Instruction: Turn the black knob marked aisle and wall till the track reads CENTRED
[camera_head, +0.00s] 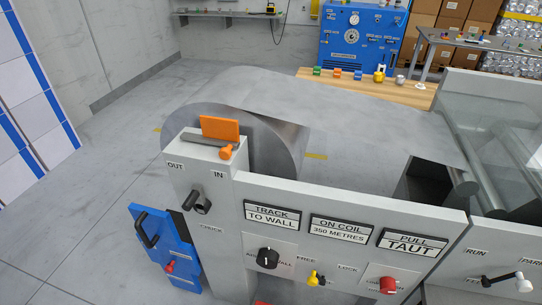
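The black knob (267,258) sits on a pale plate low on the grey machine panel. Its label is partly covered by the knob; "WALL" shows to its right. The track sign (272,217) above it reads "TRACK TO WALL". Neither of my grippers is in view, and nothing touches the knob.
Right of the knob are a yellow lever (316,278) between "FREE" and "LOCK" and a red knob (388,285). Signs read "ON COIL 350 METRES" (342,229) and "PULL TAUT" (411,243). A black handle (197,202) and blue block (164,246) are left. Space before the panel looks clear.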

